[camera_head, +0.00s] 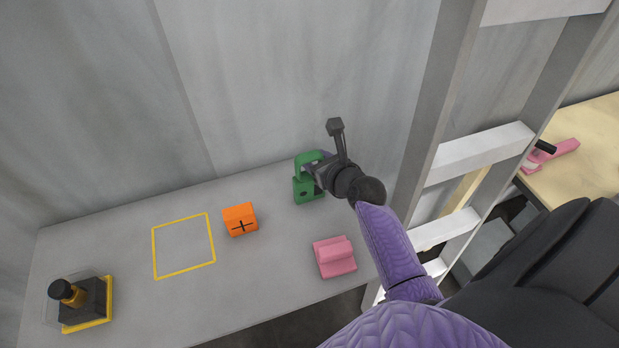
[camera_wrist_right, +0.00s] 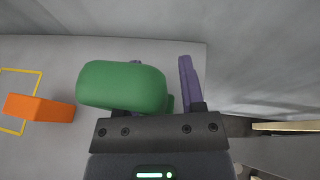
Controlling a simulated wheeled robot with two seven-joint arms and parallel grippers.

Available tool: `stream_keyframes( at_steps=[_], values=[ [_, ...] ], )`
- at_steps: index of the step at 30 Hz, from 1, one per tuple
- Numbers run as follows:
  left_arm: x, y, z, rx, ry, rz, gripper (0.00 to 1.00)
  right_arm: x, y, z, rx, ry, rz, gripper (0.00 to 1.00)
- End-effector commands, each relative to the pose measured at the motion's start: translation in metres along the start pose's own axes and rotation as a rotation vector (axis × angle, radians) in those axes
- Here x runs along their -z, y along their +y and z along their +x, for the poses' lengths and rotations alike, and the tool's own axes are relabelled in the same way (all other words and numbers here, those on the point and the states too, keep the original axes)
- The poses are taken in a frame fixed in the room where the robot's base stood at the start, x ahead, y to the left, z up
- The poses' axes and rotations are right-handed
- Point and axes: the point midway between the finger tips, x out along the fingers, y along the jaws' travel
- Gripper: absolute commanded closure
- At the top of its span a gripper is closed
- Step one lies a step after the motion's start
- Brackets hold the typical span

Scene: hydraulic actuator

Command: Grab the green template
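The green template (camera_head: 308,190), a block with a loop-like handle, stands on the grey table near its back right. My right gripper (camera_head: 318,172) is at its handle, coming in from the right. In the right wrist view the green handle (camera_wrist_right: 122,87) fills the space in front of the left finger and mostly hides it. The right finger (camera_wrist_right: 188,82) stands clear of the green, with a narrow gap between them. The fingers are apart, so the gripper is open. Whether the left finger touches the handle is hidden. My left gripper is not in view.
An orange block (camera_head: 240,220) with a dark cross lies left of the green template. A pink block (camera_head: 334,257) lies in front of it. A yellow square outline (camera_head: 213,240) marks the table. A black device (camera_head: 86,303) stands far left. A wall rises behind; a white frame (camera_head: 480,151) stands right.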

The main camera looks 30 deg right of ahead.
Motion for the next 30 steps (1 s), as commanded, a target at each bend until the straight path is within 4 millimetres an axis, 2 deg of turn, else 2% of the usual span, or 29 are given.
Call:
stream_keyframes(
  at_steps=[1, 6, 30],
  values=[
    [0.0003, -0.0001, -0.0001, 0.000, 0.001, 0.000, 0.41, 0.0000, 0.0000, -0.0001, 0.000, 0.000, 0.000, 0.63],
    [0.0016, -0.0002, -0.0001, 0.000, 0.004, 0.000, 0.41, 0.0001, 0.0000, -0.0003, 0.000, 0.000, 0.000, 0.99],
    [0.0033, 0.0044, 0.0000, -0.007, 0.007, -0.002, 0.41, 0.0000, 0.0000, -0.0004, 0.000, 0.000, 0.000, 1.00]
  ],
)
